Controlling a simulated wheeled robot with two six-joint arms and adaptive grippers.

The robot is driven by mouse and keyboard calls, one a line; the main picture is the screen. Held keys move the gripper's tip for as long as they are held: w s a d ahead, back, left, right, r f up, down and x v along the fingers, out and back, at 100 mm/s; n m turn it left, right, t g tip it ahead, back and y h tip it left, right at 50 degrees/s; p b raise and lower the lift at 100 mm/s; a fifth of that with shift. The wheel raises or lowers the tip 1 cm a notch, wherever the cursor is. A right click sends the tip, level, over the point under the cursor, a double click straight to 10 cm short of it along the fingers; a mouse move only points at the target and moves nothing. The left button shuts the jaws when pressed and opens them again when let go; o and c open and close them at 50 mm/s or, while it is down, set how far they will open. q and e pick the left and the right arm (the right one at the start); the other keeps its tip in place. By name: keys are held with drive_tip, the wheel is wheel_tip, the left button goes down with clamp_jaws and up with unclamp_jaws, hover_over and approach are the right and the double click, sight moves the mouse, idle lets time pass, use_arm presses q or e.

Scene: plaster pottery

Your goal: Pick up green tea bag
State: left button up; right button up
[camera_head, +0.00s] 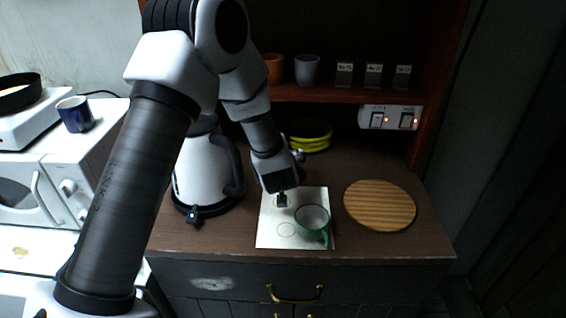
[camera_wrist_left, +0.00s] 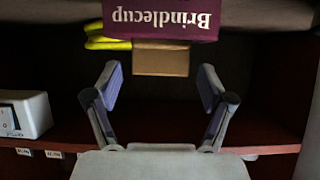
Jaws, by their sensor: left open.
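No green tea bag can be made out in either view. A box with a purple front marked "Brindlecup" (camera_wrist_left: 165,20) and a tan part (camera_wrist_left: 160,60) shows upside down at the top of the left wrist view. My left gripper (camera_wrist_left: 160,85) is open and empty, with its two fingers apart and the box ahead of the space between them. In the head view my left arm reaches down over the counter, and its wrist hides most of the gripper and the box.
A green cup (camera_head: 312,217) stands on a pale mat (camera_head: 267,233). A white kettle (camera_head: 200,172) is left, a round wooden board (camera_head: 380,205) right, and a yellow item (camera_head: 310,136) behind. A shelf (camera_head: 340,95) with pots and a switch panel (camera_head: 390,119) are at the back.

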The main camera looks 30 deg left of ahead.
use_arm(q)
drive_tip(key=shift+x, duration=1.35)
drive_tip(key=shift+s+d+r, duration=0.1)
drive_tip(key=shift+s+d, duration=0.05)
drive_tip(key=shift+s, duration=0.1)
drive_tip(key=c, duration=0.5)
drive_tip(key=shift+c, duration=1)
